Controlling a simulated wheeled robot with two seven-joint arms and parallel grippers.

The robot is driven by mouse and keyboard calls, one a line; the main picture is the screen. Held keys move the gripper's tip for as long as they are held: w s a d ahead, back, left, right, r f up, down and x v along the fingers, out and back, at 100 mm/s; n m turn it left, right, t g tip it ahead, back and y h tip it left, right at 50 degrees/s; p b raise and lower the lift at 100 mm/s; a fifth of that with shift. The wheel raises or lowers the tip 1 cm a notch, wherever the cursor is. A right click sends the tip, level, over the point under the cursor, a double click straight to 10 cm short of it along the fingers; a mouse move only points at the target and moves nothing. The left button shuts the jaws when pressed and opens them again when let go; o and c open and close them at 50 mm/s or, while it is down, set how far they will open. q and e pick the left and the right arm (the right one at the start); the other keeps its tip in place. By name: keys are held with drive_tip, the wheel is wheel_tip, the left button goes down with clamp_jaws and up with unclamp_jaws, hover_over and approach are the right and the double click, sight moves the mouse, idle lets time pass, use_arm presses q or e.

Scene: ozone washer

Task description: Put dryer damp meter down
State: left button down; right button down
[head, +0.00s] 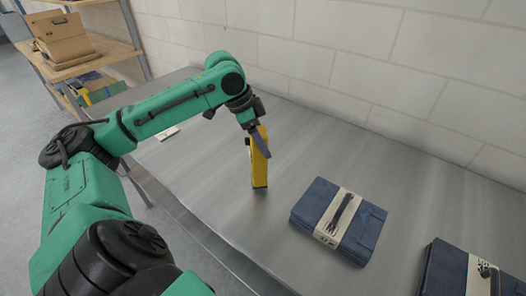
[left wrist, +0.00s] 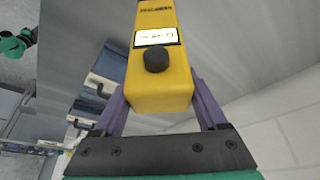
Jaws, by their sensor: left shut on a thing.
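The dryer damp meter (head: 260,165) is a yellow upright block standing at or just above the steel table (head: 215,205); I cannot tell whether its lower end touches. My left gripper (head: 257,141) is shut on its upper part. In the left wrist view the meter (left wrist: 160,85) shows a small white display and a black knob, held between the purple fingers of the left gripper (left wrist: 160,105). My right gripper is not in view.
A folded blue cloth bundle (head: 310,204) with a pale band lies right of the meter, and a second bundle (head: 441,268) lies at the lower right. A white card (head: 168,133) lies at the left. Wooden shelves (head: 85,58) with a cardboard box (head: 62,36) stand at the back left. A white block wall (head: 350,55) runs behind the table.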

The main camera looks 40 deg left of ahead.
use_arm(q)
drive_tip(key=shift+s+f, duration=0.2)
drive_tip(key=shift+f, duration=0.4)
drive_tip(key=shift+s+f, duration=0.15)
drive_tip(key=shift+f, duration=0.4)
unclamp_jaws()
drive_tip(key=shift+w, duration=0.1)
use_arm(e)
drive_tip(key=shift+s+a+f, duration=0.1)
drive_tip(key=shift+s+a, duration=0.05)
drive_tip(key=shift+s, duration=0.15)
use_arm(q)
drive_tip(key=v, duration=1.2)
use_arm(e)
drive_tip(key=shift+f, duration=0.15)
